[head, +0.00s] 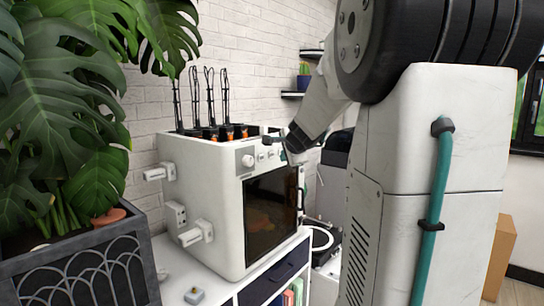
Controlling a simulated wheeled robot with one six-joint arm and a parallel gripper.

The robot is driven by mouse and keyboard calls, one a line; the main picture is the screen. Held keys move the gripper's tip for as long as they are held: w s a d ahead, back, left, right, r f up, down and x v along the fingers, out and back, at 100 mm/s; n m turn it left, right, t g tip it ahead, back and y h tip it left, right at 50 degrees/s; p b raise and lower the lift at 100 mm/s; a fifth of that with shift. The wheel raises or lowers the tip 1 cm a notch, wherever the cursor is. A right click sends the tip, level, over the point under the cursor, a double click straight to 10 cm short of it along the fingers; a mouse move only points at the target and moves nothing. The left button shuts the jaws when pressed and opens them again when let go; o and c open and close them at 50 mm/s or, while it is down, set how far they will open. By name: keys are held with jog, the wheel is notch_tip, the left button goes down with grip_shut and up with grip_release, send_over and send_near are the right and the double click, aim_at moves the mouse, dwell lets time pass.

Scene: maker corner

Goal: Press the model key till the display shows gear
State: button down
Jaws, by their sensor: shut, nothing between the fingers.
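A white box-shaped machine (210,200) with a dark glass door (270,212) stands on a white cabinet, left of my column. Its upper front panel has a round knob (248,160) and small light keys (261,156) to the right of it. My gripper (280,149) is shut and empty at the right part of this panel, in front of it or touching it; I cannot tell which. My arm and gripper cover part of the panel. I cannot make out the model key, the display or what it shows.
A large-leaved plant in a dark planter (95,270) fills the left. White fittings (195,232) stick out from the machine's left side. Dark upright rods (210,95) rise from its top. A small grey object (194,295) lies on the cabinet top. A brick wall stands behind.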

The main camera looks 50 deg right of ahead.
jog(key=shift+w, duration=0.85)
jog(key=shift+w, duration=0.1)
dwell(1.4)
jog(key=shift+w+a, duration=0.1)
jog(key=shift+w, duration=0.25)
jog(key=shift+w, duration=0.35)
dwell(0.5)
jog(key=shift+s, duration=0.8)
jog(key=s, duration=0.5)
jog(key=shift+d, duration=0.25)
